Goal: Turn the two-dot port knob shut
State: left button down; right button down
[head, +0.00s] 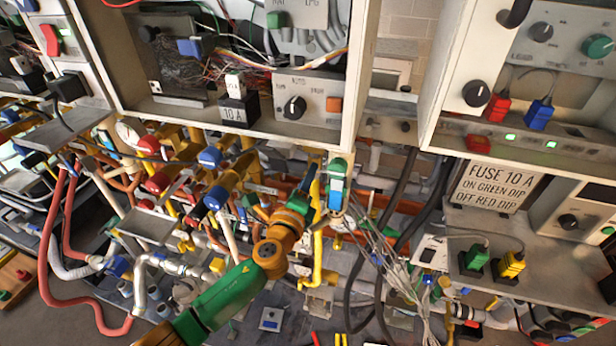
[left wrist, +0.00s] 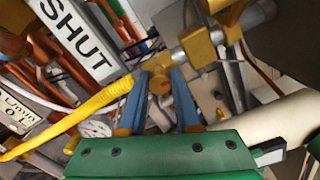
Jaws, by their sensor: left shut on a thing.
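My left gripper shows in the left wrist view (left wrist: 158,80) with blue fingers and a green body. It is shut on a small yellow-orange knob (left wrist: 160,86), which sits between the fingertips below a yellow and grey pipe fitting (left wrist: 195,46). Dot marks on the knob are too small to make out. A white sign reading SHUT (left wrist: 75,42) is at the upper left of the wrist view. My right gripper is not in view.
A yellow corrugated hose (left wrist: 85,108) runs close to the left finger. Dense pipes and valves fill the area around the gripper. The middle cabinet (head: 350,75) hangs above. Black cables (head: 395,215) and a FUSE 10 A sign (head: 488,187) are to the right.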

pick_arm(q)
jog(key=c, duration=0.6)
grip_release()
jog(key=shift+s, duration=0.1)
jog(key=v, duration=0.7)
